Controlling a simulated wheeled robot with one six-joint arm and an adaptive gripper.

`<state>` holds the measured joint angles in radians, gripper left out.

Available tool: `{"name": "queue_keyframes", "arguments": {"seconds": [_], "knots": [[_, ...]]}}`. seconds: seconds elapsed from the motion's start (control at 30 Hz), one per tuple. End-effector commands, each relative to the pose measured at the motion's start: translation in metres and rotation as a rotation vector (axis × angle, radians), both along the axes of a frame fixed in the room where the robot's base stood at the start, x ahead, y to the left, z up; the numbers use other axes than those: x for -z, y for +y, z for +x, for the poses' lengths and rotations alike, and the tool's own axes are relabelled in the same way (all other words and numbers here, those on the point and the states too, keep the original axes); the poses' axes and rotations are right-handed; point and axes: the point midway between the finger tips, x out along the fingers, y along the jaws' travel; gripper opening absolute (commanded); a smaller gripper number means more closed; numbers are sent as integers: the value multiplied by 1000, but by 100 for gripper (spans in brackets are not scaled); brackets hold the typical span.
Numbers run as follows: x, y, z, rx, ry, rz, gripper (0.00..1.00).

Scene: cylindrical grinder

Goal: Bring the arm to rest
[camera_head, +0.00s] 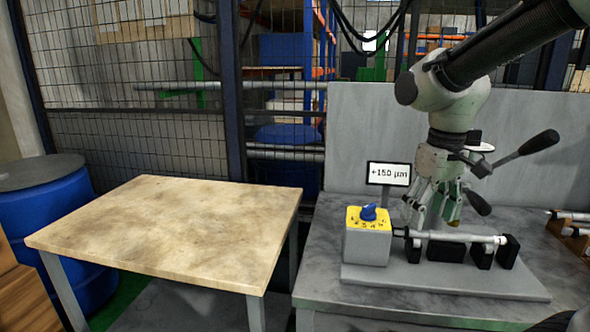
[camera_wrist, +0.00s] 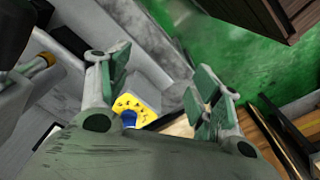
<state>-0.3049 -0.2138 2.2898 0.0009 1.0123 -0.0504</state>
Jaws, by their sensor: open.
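My gripper (camera_head: 434,205) points down above the grey bench, behind the shaft in the grinder fixture in the head view. Its fingers are apart with nothing between them. In the wrist view my gripper (camera_wrist: 160,85) also shows open, with green finger pads. My arm comes in from the upper right and bends down at the wrist. I cannot tell from these views whether the fingers touch anything.
A grey box with a yellow top and blue knob (camera_head: 368,213) stands close left of my gripper. A display reading +150 µm (camera_head: 388,174) is behind it. A metal shaft (camera_head: 455,236) lies across black supports. A black-handled lever (camera_head: 538,143) is at right. The wooden table (camera_head: 170,225) is bare.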

Motion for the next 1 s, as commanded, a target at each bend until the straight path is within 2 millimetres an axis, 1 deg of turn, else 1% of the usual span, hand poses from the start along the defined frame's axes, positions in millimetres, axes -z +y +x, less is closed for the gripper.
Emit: {"name": "queue_keyframes", "arguments": {"seconds": [0.03, 0.17, 0.3, 0.4, 0.43, 0.5, 0.6, 1.0], "knots": [[-3, -9, -10, 26, -19, 6, 64], [-7, -33, -39, 108, -73, 23, 64], [-12, -62, -78, 213, -159, 44, 64], [-16, -79, -101, 274, -225, 54, 64], [-18, -82, -106, 290, -243, 56, 64], [-23, -89, -113, 318, -281, 60, 64], [-31, -94, -117, 346, -318, 63, 64], [-31, -96, -117, 355, -318, 61, 64]]}}
